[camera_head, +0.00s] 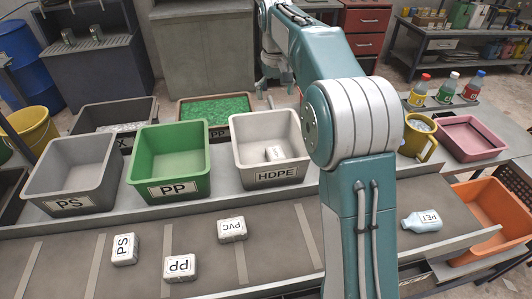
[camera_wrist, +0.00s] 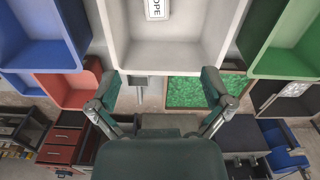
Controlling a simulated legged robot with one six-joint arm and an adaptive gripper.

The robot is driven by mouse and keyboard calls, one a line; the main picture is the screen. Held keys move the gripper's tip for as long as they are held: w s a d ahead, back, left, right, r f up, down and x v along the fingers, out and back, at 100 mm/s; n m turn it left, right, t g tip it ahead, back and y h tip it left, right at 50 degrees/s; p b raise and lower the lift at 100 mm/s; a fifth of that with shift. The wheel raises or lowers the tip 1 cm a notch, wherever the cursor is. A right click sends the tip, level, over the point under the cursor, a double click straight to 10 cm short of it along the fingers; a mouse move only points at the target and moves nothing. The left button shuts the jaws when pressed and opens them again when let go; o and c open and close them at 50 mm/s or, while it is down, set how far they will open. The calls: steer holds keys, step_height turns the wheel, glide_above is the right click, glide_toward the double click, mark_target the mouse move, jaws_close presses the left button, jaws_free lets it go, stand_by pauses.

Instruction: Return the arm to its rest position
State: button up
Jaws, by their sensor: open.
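My teal arm rises through the right middle of the head view and bends away toward the back. My gripper (camera_head: 266,85) shows partly beyond the HDPE bin (camera_head: 268,124), with much of it hidden by the arm. In the wrist view my gripper (camera_wrist: 160,82) has its two fingers spread wide with nothing between them. The HDPE bin (camera_wrist: 122,28) lies ahead of the fingers there. A pale block (camera_head: 274,153) lies inside this bin in the head view.
A green PP bin (camera_head: 168,152) and grey PS bin (camera_head: 73,175) stand left of HDPE. Blocks marked PS (camera_head: 125,248), PP (camera_head: 180,267) and PVC (camera_head: 232,230) lie on the belt; a PET bottle (camera_head: 421,221) lies right of my arm. A yellow mug (camera_head: 418,139) stands behind.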

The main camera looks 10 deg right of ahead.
stand_by(0.4)
steer(key=s+r+t, duration=0.2)
steer(key=s, duration=1.1)
steer(key=s+r+t, duration=0.2)
steer(key=s, duration=1.1)
steer(key=s+f+m+t, duration=0.1)
steer(key=s+f, duration=0.5)
steer(key=s, duration=0.2)
steer(key=shift+s+t, duration=0.15)
steer(key=shift+t, duration=0.15)
